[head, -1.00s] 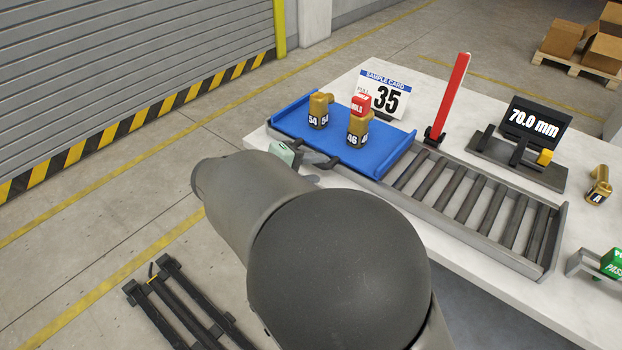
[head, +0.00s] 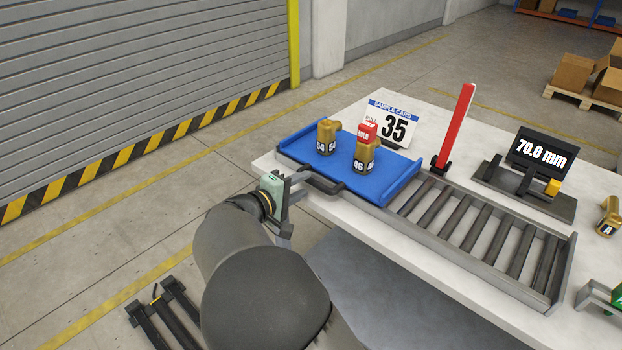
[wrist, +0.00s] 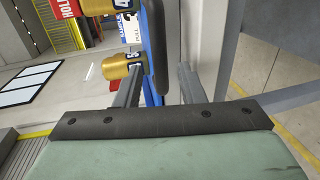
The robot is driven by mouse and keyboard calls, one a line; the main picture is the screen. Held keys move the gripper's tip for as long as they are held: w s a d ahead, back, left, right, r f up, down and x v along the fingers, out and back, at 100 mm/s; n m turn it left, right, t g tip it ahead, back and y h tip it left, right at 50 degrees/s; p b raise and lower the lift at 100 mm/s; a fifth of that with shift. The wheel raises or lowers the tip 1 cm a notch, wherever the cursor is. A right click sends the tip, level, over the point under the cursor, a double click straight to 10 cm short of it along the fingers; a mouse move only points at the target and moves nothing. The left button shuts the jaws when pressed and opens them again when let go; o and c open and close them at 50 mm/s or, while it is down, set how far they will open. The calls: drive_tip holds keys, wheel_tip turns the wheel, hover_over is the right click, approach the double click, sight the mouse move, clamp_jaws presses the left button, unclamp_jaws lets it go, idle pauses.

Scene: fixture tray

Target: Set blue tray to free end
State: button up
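The blue tray (head: 386,190) sits on the left end of a grey roller track (head: 490,233), and the rollers to its right are bare. Two brass fittings stand on the tray: one marked 54 (head: 327,138) and one marked 46 (head: 365,160) with a red HOLD block (head: 367,132) on it. A dark handle (head: 324,184) runs along the tray's near side. My gripper (head: 304,190) is at the left part of this handle. In the wrist view, its fingers (wrist: 160,78) are apart, with the dark handle (wrist: 156,45) between them. I see no clear grip on it.
A sample card reading 35 (head: 391,126) and a red upright post (head: 456,125) stand behind the track. A display reading 70.0 mm (head: 542,153) and a brass fitting marked A (head: 609,216) are farther right. A green block (head: 617,301) is at the right edge.

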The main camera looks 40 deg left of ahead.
sight(309, 182)
drive_tip(key=shift+x, duration=2.15)
drive_tip(key=shift+d, duration=0.1)
clamp_jaws()
